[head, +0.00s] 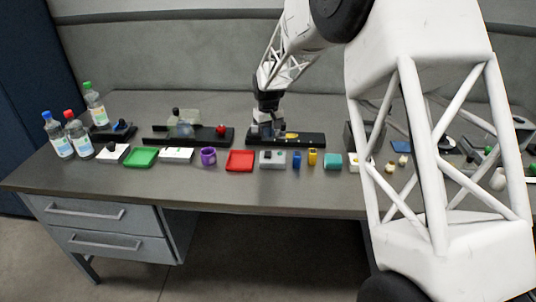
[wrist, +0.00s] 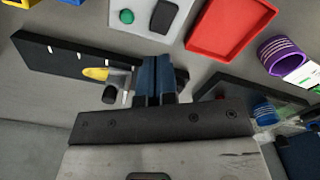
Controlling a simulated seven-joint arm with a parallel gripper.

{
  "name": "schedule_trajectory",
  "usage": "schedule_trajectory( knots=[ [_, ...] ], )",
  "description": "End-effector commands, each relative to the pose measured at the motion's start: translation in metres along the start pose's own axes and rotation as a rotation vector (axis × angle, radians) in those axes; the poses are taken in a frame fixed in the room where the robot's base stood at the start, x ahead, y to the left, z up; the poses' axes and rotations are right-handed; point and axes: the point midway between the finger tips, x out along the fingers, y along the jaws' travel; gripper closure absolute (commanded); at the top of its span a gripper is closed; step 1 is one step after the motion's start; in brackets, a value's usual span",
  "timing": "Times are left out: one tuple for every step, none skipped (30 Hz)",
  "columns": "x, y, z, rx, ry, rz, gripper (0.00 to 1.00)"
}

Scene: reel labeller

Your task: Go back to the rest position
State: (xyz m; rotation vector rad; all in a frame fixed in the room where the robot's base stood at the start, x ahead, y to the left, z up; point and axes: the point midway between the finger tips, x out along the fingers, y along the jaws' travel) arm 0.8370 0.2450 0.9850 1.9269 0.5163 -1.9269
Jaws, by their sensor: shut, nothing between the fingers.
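My gripper (wrist: 157,98) shows in the wrist view with its two dark blue fingers together and nothing between them. In the head view my gripper (head: 267,128) points down over the left end of a long black base plate (head: 310,139). The fingers are close above this area; whether they touch anything I cannot tell. A yellow piece (head: 292,135) lies on the plate just right of the gripper, and it also shows left of the fingers in the wrist view (wrist: 95,74).
Along the front stand a red tray (head: 240,160), purple cup (head: 208,156), green tray (head: 141,158) and grey button box (head: 272,159). Bottles (head: 95,104) stand at the left. Another black base (head: 165,140) lies left of my gripper. My arm hides part of the right side.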

Motion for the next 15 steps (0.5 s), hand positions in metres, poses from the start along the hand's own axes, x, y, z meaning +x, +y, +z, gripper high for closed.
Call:
schedule_trajectory(
  knots=[
    [0.0, 0.0, 0.0, 0.0, 0.0, 0.0, 1.0],
    [0.0, 0.0, 0.0, 0.0, 0.0, 0.0, 1.0],
    [0.0, 0.0, 0.0, 0.0, 0.0, 0.0, 1.0],
    [-0.001, 0.0, 0.001, 0.001, 0.0, 0.0, 1.0],
    [-0.001, 0.0, 0.001, 0.001, 0.001, 0.0, 1.0],
    [-0.003, 0.001, 0.002, 0.002, 0.002, 0.0, 1.0],
    [-0.004, 0.001, 0.004, 0.004, 0.002, 0.001, 1.0],
    [-0.005, 0.002, 0.005, 0.006, 0.003, 0.001, 1.0],
    [-0.008, 0.003, 0.008, 0.009, 0.004, 0.001, 1.0],
    [-0.011, 0.003, 0.011, 0.012, 0.005, 0.001, 1.0],
    [-0.014, 0.004, 0.015, 0.015, 0.007, 0.002, 1.0],
    [-0.019, 0.006, 0.019, 0.021, 0.01, 0.003, 1.0],
    [-0.023, 0.007, 0.024, 0.025, 0.013, 0.003, 1.0],
    [-0.027, 0.008, 0.029, 0.03, 0.014, 0.004, 1.0],
    [-0.033, 0.009, 0.036, 0.038, 0.017, 0.005, 1.0]
  ],
)
